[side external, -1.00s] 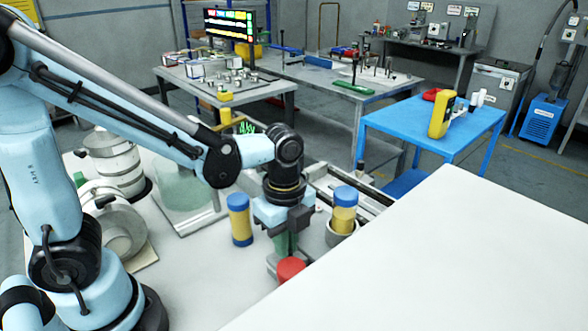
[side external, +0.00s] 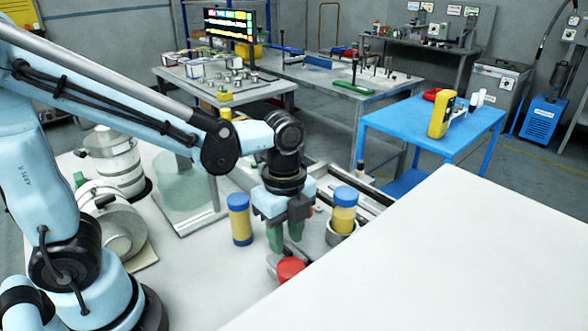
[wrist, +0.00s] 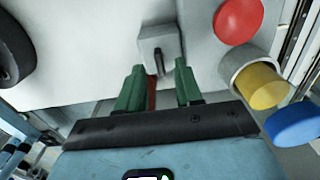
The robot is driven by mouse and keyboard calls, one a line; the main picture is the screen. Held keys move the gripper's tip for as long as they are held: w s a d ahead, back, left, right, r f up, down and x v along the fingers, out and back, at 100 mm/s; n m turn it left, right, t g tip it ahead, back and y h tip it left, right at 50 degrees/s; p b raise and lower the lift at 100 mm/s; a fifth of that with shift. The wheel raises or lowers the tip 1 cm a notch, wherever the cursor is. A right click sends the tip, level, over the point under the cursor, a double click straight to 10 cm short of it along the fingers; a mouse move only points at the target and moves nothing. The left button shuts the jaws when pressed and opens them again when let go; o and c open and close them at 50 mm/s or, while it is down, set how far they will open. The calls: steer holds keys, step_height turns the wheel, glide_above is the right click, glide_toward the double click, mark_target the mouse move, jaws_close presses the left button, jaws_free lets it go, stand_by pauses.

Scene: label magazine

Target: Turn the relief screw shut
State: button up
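My gripper (side external: 286,246) points down over the bench in the side view, its two green fingers apart. In the wrist view, my gripper (wrist: 159,66) is open, with a gap between the fingertips. A small grey block (wrist: 157,40) with a dark slotted or pin-like part lies just beyond the fingertips; I cannot tell whether this is the relief screw. A narrow red piece (wrist: 152,92) shows between the fingers, beside the left one. No contact with the fingers is clear. In the side view the fingers hide the grey block.
A red round knob (side external: 291,268) sits near the fingers, also in the wrist view (wrist: 238,20). A yellow-and-blue cylinder (side external: 344,212) stands in a grey cup (side external: 335,238). Another such cylinder (side external: 240,220) stands left of the gripper. The white bench top (side external: 430,255) at right is clear.

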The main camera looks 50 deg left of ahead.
mark_target(286, 247)
step_height(286, 247, up, 10)
stand_by(0.6)
steer(key=a+f+n+t, duration=0.4)
steer(key=a+n+t, duration=0.3)
steer(key=n, duration=1.1)
steer(key=shift+s+a+f, duration=0.15)
steer(key=shift+s+a, duration=0.1)
steer(key=shift+s, duration=0.1)
steer(key=shift+c, duration=0.3)
